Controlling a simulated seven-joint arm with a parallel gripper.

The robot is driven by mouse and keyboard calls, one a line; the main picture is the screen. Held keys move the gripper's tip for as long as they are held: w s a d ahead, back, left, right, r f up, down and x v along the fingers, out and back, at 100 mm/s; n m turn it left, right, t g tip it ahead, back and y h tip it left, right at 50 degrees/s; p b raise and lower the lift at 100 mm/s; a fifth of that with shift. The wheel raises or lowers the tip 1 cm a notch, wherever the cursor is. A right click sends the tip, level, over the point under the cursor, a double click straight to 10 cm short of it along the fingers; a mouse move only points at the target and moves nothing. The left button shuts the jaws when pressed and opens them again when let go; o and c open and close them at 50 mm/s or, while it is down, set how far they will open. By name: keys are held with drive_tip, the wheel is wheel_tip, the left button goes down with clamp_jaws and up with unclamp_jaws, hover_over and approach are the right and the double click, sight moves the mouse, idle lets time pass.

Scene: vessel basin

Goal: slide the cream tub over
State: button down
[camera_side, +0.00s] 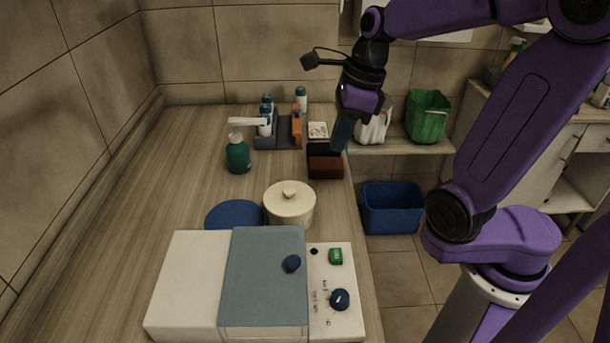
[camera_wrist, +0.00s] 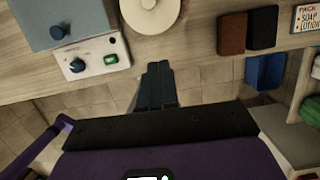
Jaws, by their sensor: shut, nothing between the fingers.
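The cream tub (camera_side: 290,204) is round with a lid and a small knob. It stands on the wooden counter in the side view, just behind the white appliance. It also shows at the top of the wrist view (camera_wrist: 150,17), partly cut off by the frame edge. My gripper (camera_side: 341,134) is shut and empty, pointing down above the right edge of the counter near the brown block. In the wrist view its fingers (camera_wrist: 157,82) are together, apart from the tub and below it in the picture.
A brown block (camera_side: 325,167), a teal pump bottle (camera_side: 238,155) and a grey caddy (camera_side: 279,140) stand farther back. The counter's left side is clear. A blue bin (camera_side: 392,208) is below.

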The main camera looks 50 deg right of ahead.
hover_over(299, 195)
drive_tip(key=s+d, duration=0.4)
wheel_tip(299, 195, down, 9)
drive_tip(key=shift+w+a+f, duration=0.25)
drive_tip(key=shift+w+a, duration=0.85)
drive_tip(key=shift+a, duration=0.05)
drive_tip(key=shift+w+a, duration=0.4)
drive_tip(key=shift+w, duration=0.1)
drive_tip(key=w+a, duration=0.8)
drive_tip(key=w, duration=0.1)
drive_tip(key=shift+a, duration=0.4)
drive_tip(key=shift+d, duration=0.1)
